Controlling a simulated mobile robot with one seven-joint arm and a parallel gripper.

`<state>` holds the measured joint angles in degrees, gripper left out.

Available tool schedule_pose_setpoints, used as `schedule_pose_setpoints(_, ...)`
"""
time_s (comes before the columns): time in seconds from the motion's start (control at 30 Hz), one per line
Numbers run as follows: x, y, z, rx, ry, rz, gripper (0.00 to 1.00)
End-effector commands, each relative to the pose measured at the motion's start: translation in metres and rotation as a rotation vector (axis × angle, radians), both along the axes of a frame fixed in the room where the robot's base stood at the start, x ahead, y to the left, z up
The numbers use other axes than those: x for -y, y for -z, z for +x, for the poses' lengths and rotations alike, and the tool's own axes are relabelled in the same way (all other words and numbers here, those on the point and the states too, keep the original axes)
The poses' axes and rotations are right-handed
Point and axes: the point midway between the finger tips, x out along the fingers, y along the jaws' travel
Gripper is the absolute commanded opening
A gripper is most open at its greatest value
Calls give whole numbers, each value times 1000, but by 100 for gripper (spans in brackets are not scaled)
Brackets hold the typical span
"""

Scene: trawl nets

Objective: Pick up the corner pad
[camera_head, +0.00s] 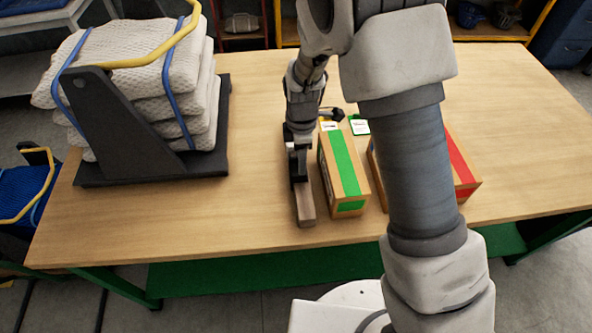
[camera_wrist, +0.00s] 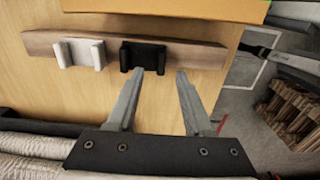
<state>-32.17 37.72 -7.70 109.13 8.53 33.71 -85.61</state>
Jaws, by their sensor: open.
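A narrow wooden strip (camera_wrist: 205,54) lies on the table, and its end also shows in the head view (camera_head: 305,208). On it sit a small black U-shaped piece (camera_wrist: 142,57) and a white one (camera_wrist: 80,53) beside it. I cannot tell for sure which of these is the corner pad. My gripper (camera_wrist: 160,74) is open with nothing between its fingers. In the wrist view its left fingertip overlaps the black piece's lower edge, and the right fingertip is to the right of it. In the head view my gripper (camera_head: 299,172) points down over the strip and hides part of it.
A cardboard box with a green stripe (camera_head: 349,178) stands close right of the strip. A red-striped box (camera_head: 462,170) is farther right, partly behind my arm. Folded nets (camera_head: 180,85) sit on a black stand (camera_head: 150,171) at left. The front middle of the table (camera_head: 220,228) is clear.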

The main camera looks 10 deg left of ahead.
Motion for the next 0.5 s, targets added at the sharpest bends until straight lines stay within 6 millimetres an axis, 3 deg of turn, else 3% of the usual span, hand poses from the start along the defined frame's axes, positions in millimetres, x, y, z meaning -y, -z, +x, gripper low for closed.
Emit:
schedule_pose_setpoints(0.27, -2, 19, -3, -2, -2, -3, 51)
schedule_pose_setpoints(0.5, -6, 51, -5, -3, 0, -2, 51)
